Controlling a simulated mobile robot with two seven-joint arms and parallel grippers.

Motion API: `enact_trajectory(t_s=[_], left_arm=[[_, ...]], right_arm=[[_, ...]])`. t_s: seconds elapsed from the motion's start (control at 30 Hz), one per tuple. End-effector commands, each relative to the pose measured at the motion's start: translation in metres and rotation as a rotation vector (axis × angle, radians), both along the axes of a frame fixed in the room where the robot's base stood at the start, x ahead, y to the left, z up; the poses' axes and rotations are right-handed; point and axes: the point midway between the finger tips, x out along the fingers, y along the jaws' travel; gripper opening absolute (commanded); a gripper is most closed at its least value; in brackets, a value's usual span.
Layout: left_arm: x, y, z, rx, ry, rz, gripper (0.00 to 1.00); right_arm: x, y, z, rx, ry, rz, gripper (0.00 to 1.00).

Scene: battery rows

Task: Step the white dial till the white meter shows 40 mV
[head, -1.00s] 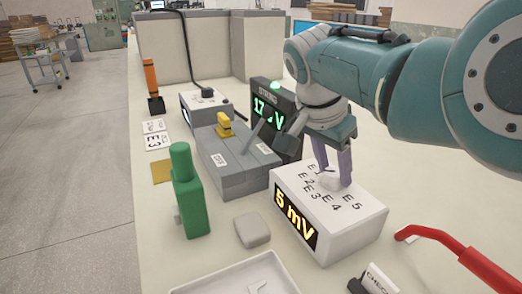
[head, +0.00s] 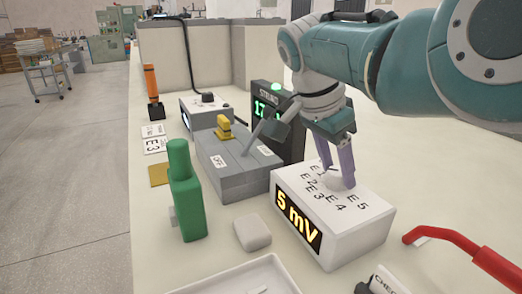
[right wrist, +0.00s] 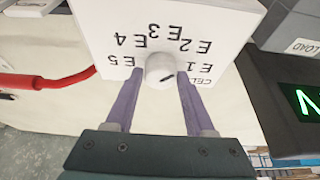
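The white meter (head: 297,216) is the lit panel on the front of a white box and reads 5 mV in yellow. The box top (head: 362,222) carries labels E1 to E5. The white dial (right wrist: 160,68) sits on that top; its dark mark appears to point toward E1. My right gripper (head: 338,178) stands over the box top. In the right wrist view its purple fingers (right wrist: 160,76) are open on either side of the dial, with small gaps showing. My left gripper is not in view.
A grey block (head: 235,168) with a yellow piece and lever stands left of the box, before a dark meter (head: 266,104) with green digits.

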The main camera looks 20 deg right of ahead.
Motion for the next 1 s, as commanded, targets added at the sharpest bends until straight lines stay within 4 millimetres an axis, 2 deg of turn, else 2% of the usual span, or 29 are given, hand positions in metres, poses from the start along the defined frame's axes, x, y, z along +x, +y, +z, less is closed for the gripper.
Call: enact_trajectory(t_s=[0.03, 0.2, 0.5, 0.77, 1.0], left_arm=[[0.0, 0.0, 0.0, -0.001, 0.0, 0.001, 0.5], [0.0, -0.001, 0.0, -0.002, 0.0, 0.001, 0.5], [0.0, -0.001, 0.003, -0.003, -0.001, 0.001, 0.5], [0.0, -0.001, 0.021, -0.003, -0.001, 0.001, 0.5], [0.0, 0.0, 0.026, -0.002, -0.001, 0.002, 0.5]], right_arm=[[0.0, 0.0, 0.0, 0.0, 0.0, 0.0, 0.61], [0.0, 0.0, 0.0, -0.001, 0.0, 0.0, 0.79], [0.0, 0.001, 0.005, -0.001, -0.001, 0.0, 0.79], [0.0, 0.019, 0.049, -0.001, -0.005, 0.0, 0.79], [-0.002, 0.034, 0.084, -0.001, -0.003, 0.001, 0.79]])
